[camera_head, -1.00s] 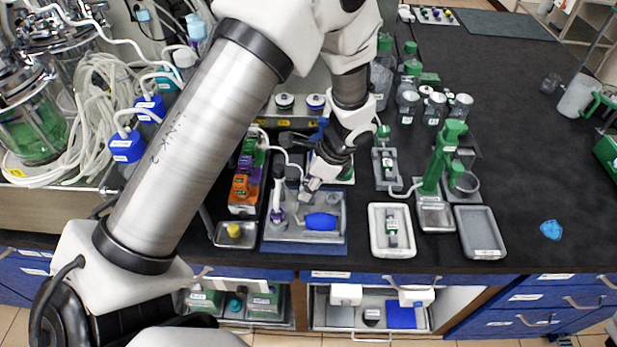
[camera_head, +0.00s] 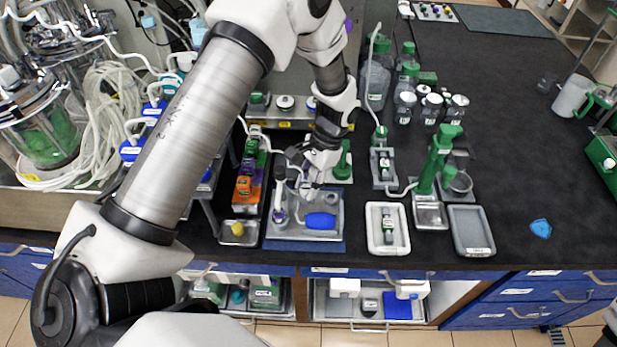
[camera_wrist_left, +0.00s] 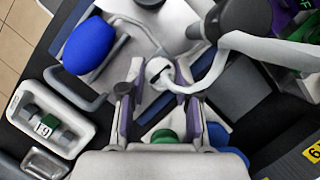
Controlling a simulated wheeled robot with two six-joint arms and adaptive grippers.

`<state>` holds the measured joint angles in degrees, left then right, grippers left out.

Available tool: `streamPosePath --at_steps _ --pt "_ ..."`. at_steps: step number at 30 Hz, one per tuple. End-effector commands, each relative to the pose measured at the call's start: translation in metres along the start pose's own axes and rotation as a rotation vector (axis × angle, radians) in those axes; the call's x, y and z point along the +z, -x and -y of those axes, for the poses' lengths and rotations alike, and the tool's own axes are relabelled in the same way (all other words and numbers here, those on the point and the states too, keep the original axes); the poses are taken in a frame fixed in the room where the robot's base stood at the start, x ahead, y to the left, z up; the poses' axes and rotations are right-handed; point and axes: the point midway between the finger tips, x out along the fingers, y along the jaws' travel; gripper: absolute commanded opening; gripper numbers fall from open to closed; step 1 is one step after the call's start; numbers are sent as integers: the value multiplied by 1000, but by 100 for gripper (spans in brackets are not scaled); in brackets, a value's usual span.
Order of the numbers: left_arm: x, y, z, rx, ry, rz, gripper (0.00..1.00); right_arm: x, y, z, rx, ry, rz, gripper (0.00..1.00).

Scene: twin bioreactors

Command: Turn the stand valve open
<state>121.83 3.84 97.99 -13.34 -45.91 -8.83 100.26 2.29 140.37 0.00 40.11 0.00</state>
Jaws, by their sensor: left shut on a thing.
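My left gripper (camera_head: 305,190) is over the back of a grey stand tray (camera_head: 340,232) on a dark blue mat. In the left wrist view, the gripper (camera_wrist_left: 156,88) has its two fingers on either side of a small white round fitting with a dark slot, which looks like the stand valve (camera_wrist_left: 160,70). The fingers hide part of it, and its turn position is hard to read. A white tube (camera_wrist_left: 235,42) curves away beside it. A blue bulb (camera_head: 320,221) lies on the tray, also seen in the left wrist view (camera_wrist_left: 90,46). My right gripper is out of view.
An orange and purple module row (camera_head: 245,187) stands left of the tray. A white tray with a small labelled part (camera_head: 388,245), a green stand (camera_head: 438,160) and an empty grey tray (camera_head: 470,248) are to the right. Bottles stand behind. The bench's far right is mostly clear.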

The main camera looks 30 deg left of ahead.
Motion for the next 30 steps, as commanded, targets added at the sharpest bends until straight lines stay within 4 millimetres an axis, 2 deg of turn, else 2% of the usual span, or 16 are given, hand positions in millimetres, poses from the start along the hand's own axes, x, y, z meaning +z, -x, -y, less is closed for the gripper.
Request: streamPosePath --at_steps 8,20,21,23,30 --pt "0 -1 0 28 67 1 0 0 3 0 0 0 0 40" --pt "0 -1 0 31 74 1 0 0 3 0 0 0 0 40" --pt "0 -1 0 31 74 1 35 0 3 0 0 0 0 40" --pt "0 -1 0 31 74 1 57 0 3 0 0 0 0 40" --pt "0 0 0 30 73 0 57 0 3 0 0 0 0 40"
